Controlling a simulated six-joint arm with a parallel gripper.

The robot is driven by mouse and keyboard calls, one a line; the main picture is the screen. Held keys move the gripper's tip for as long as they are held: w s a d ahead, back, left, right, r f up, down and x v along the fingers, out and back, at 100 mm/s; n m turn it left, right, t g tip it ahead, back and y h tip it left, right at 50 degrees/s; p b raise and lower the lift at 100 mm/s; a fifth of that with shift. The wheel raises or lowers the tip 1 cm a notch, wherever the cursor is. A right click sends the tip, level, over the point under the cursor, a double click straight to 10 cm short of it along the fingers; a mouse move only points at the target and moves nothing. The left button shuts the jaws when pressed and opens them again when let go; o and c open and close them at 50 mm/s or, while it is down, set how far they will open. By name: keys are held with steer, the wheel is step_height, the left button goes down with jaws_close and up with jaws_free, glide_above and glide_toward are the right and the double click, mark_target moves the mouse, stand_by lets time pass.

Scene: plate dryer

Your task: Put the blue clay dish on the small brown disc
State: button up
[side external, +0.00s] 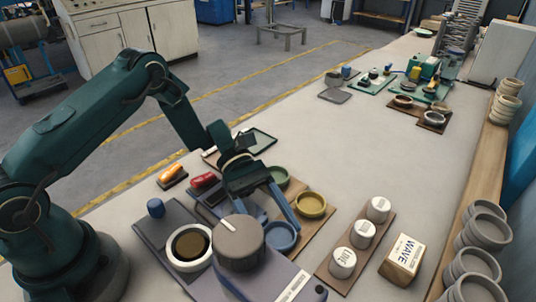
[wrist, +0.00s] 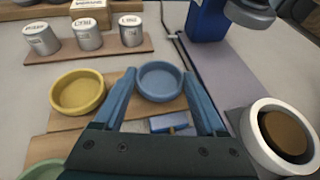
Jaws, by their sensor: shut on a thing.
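The blue clay dish (side external: 281,237) is at the front edge of a wooden board (side external: 318,232). In the wrist view the dish (wrist: 160,82) sits between the two blue fingertips. My gripper (side external: 270,221) is shut on it; it also shows in the wrist view (wrist: 161,76). I cannot tell whether the dish touches the board. The small brown disc (side external: 190,244) lies inside a thick white ring, left of the dish and past the grey round head. In the wrist view the disc (wrist: 285,132) is at the right. Nothing lies on it.
A grey round head (side external: 240,243) stands between dish and disc. Yellow (side external: 311,205) and green (side external: 278,177) dishes are close by. A rack of labelled tins (side external: 363,235) and a WAVE block (side external: 402,259) stand right. A blue cylinder (side external: 155,208) stands behind the white ring.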

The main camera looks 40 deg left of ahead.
steer(key=o, duration=1.3)
